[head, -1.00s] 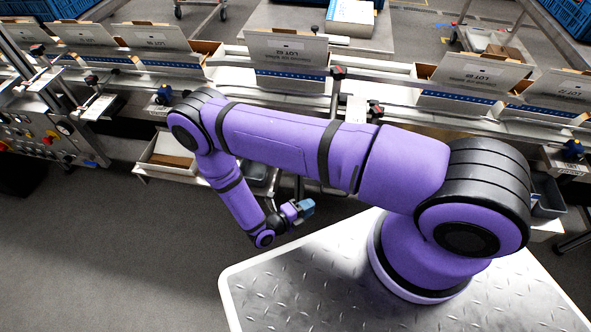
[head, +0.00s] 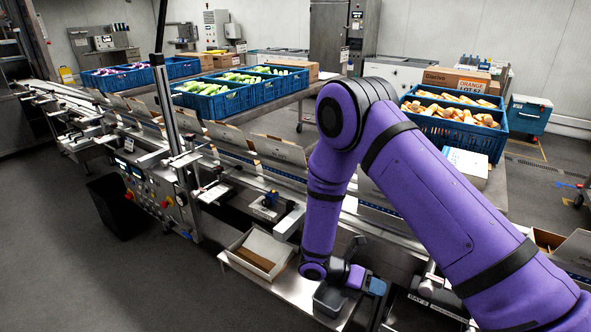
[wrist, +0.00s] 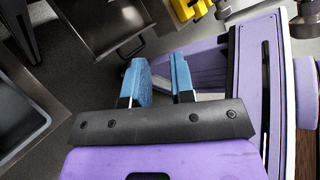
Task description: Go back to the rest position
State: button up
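My gripper (head: 376,287) is at the lower centre right of the head view, low in front of the conveyor and beside a small dark bin (head: 329,298). My purple arm rises from the lower right, bends at the top and hangs down to it. In the wrist view, my gripper (wrist: 160,76) has two blue fingers standing apart with nothing held between them. Purple parts of my own body show behind the fingers.
A conveyor (head: 236,151) with open cartons runs across the scene. An open box (head: 261,253) lies on a low shelf. Blue crates (head: 212,101) of lollies stand behind. The wrist view shows a grey bin (wrist: 18,118) at left.

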jog(key=s+d+r+m+y, duration=0.1)
jog(key=d+r+m+y, duration=0.45)
jog(key=r, duration=0.85)
jog(key=s+r+m+y, duration=0.1)
jog(key=r+m+y, duration=0.1)
jog(key=r+m, duration=0.9)
jog(key=s+d+r+m+t+y, duration=0.2)
jog(key=s+r+m, duration=0.3)
jog(key=s+r, duration=0.4)
jog(key=s+d+r+m+t+y, duration=0.2)
jog(key=s+r+m+t, duration=0.3)
jog(key=s+r, duration=0.4)
jog(key=shift+s+r+m+t+y, duration=0.35)
jog(key=shift+r+m+y, duration=0.3)
jog(key=shift+r, duration=0.55)
